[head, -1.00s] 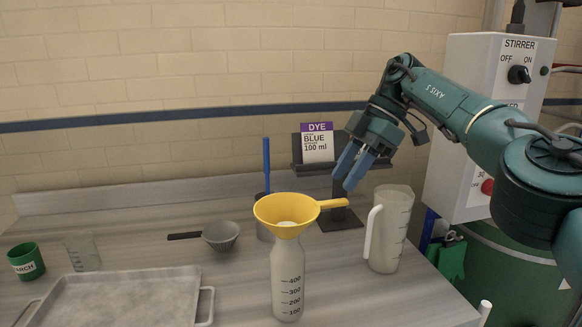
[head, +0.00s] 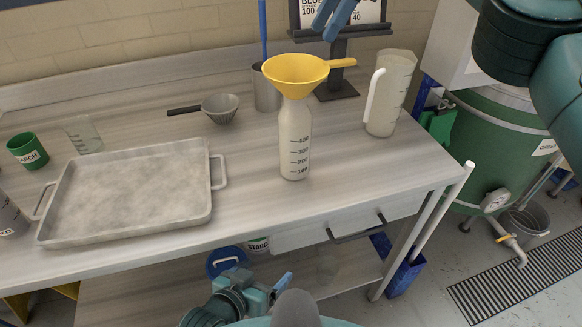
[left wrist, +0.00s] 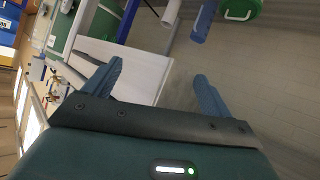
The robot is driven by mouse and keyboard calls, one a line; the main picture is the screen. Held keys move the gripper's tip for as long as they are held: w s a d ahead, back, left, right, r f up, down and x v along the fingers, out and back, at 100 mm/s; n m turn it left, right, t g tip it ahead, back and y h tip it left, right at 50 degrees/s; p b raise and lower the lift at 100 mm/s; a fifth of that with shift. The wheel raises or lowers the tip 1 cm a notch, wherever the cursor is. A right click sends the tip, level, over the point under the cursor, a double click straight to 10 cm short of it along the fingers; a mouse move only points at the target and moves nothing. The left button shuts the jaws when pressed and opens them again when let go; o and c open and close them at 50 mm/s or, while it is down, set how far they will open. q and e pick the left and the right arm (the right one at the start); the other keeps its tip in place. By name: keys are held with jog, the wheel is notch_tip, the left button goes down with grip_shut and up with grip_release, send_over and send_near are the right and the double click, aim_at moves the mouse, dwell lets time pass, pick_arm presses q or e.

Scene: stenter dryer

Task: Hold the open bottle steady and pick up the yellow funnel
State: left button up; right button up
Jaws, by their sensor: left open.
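The open bottle (head: 295,150) is whitish with graduation marks and stands upright on the table. The yellow funnel (head: 295,72) sits in the bottle's mouth, its handle (head: 341,62) pointing right. My right gripper (head: 324,32) is at the top edge of the head view, above and behind the funnel handle, apart from it. Its two blue fingers are spread and empty; the rest is cut off. My left gripper (head: 280,283) is low in front of the table, below the bottle, partly hidden. The left wrist view shows its fingers (left wrist: 158,72) wide apart with nothing between them.
A grey tray (head: 212,205) lies left of the bottle. A clear pitcher (head: 395,95) stands right, and a metal beaker (head: 266,92) and sign stand (head: 337,85) behind. A strainer (head: 221,107) lies back left. The table's front edge (head: 330,205) lies between my left gripper and the bottle.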

aim_at(294, 139)
pick_arm(q)
jog(key=d+r+m+g+h, duration=0.1)
jog(key=d+r+m+h, duration=0.15)
jog(key=d, duration=0.55)
jog(key=d+r+m+g+h, duration=0.1)
jog(key=d+r+m+h, duration=0.15)
jog(key=d, duration=0.45)
jog(key=s+d+r+h, duration=0.1)
jog(key=d+r+h, duration=0.35)
jog(key=r, duration=0.95)
jog(key=w+a+r+n+t+y, duration=0.4)
jog(key=w+a+n+t+y, duration=0.5)
jog(key=a+y, duration=0.5)
jog(key=shift+m+t, duration=0.3)
jog(key=shift+m, duration=0.3)
jog(key=w, duration=0.8)
jog(key=w+d, duration=0.1)
jog(key=w, duration=0.3)
jog(key=shift+w+r, duration=0.15)
jog(key=shift+w, duration=0.15)
jog(key=c, duration=1.3)
